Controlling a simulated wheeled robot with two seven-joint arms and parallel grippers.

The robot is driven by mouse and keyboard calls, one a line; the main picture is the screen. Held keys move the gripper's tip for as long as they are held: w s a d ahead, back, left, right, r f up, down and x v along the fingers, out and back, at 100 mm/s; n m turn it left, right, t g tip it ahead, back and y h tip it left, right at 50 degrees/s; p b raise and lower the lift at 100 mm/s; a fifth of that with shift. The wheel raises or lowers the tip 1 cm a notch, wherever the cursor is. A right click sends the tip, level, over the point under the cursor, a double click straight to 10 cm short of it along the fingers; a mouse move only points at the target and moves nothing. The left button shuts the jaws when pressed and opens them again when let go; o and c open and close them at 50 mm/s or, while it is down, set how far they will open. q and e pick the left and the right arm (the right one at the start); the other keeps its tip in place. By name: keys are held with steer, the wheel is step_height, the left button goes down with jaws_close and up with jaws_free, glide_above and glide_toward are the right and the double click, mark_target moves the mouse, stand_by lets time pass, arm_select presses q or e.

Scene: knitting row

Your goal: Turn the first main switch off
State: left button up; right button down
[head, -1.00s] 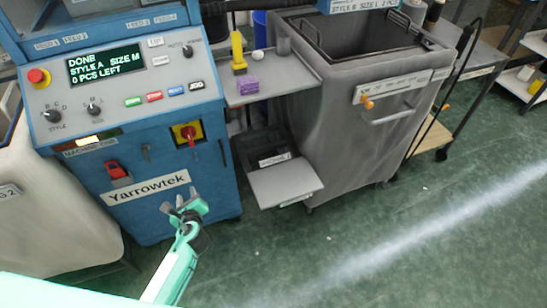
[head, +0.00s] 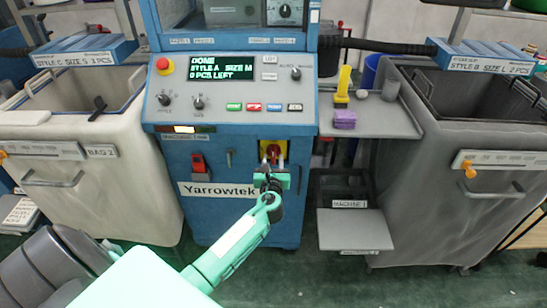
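The main switch, a red rotary knob on a yellow plate (head: 265,146), is on the front of the blue Yarrowtek machine (head: 219,226), right of centre. My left gripper (head: 271,166) is right in front of the switch and overlaps its lower part. The red handle shows just above the fingertips. Whether the fingers touch or hold the handle is hidden, and so is the gap between them. My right gripper is not in view.
A red emergency button (head: 165,65) is at the panel's upper left. A red switch (head: 198,163) sits lower left of the main switch. A side shelf (head: 385,122) holds a purple block (head: 345,120) and a yellow tool (head: 343,82).

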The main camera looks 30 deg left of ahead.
mark_target(273, 154)
arm_select(q)
steer(key=shift+x, duration=0.95)
steer(key=shift+w+a, duration=0.2)
steer(key=shift+w, duration=0.05)
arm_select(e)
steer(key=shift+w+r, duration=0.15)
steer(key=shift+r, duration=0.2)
arm_select(q)
jaws_close()
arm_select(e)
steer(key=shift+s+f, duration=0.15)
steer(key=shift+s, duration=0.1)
